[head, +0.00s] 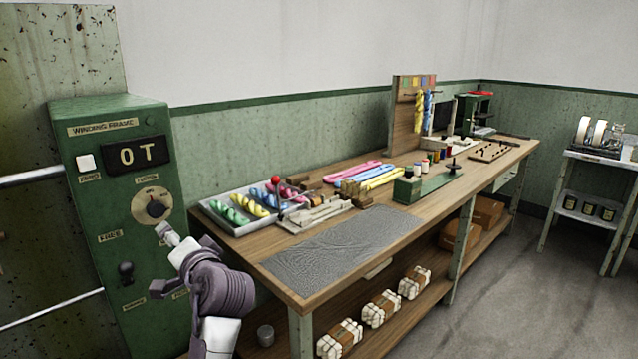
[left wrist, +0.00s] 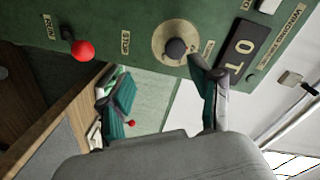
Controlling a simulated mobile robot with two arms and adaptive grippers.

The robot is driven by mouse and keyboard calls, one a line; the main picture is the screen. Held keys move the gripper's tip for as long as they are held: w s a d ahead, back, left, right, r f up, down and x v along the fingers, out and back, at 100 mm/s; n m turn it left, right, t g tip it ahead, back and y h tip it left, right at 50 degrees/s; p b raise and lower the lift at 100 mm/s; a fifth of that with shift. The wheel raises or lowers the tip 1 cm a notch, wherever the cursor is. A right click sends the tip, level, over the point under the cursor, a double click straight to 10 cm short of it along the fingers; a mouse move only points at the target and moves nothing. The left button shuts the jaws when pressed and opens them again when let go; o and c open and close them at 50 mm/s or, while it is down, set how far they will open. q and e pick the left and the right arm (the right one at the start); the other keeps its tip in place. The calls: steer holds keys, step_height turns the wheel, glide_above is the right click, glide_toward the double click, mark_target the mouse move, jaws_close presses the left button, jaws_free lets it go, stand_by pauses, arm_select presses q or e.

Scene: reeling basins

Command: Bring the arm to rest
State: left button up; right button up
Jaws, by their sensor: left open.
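My left gripper (head: 163,234) is in front of the green winding frame cabinet (head: 95,235), just below its round dial (head: 153,207). In the left wrist view my left gripper (left wrist: 162,92) has its two teal-padded fingers spread apart with nothing held between them. One fingertip is close to the dark dial knob (left wrist: 176,48); I cannot tell whether it touches. My right gripper is not in view.
The workbench (head: 285,268) stands right of the cabinet, with a tray (head: 222,222) of coloured skeins and a grey mat (head: 340,248). A red-knobbed lever (left wrist: 82,50) juts from the panel. Floor (head: 500,290) before the bench is clear.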

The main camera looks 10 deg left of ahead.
arm_select(q)
steer(key=s+d+f+g+h, duration=0.1)
steer(key=s+d+f+h, duration=0.15)
steer(key=s+f, duration=0.6)
steer(key=s+d+f+g+h, duration=0.1)
steer(key=s+f+g+h, duration=0.2)
steer(key=f, duration=1)
steer(key=s+d+f+g+h, duration=0.1)
steer(key=s+d+f+h, duration=0.25)
steer(key=s, duration=0.45)
steer(key=s+d+f+g+h, duration=0.2)
steer(key=s+d+f, duration=0.15)
steer(key=s, duration=0.35)
steer(key=s+d+f+g+h, duration=0.1)
steer(key=s+d+f+h, duration=0.2)
steer(key=s, duration=0.5)
step_height(320, 180, down, 24)
steer(key=s+g+y+p, duration=0.1)
steer(key=s+p, duration=0.1)
steer(key=s+a+f+g+p, duration=0.1)
steer(key=s+a+f, duration=0.2)
steer(key=s+f, duration=1.2)
steer(key=shift+s+f+g+p, duration=0.3)
steer(key=shift+s+f, duration=0.1)
steer(key=shift+s, duration=0.4)
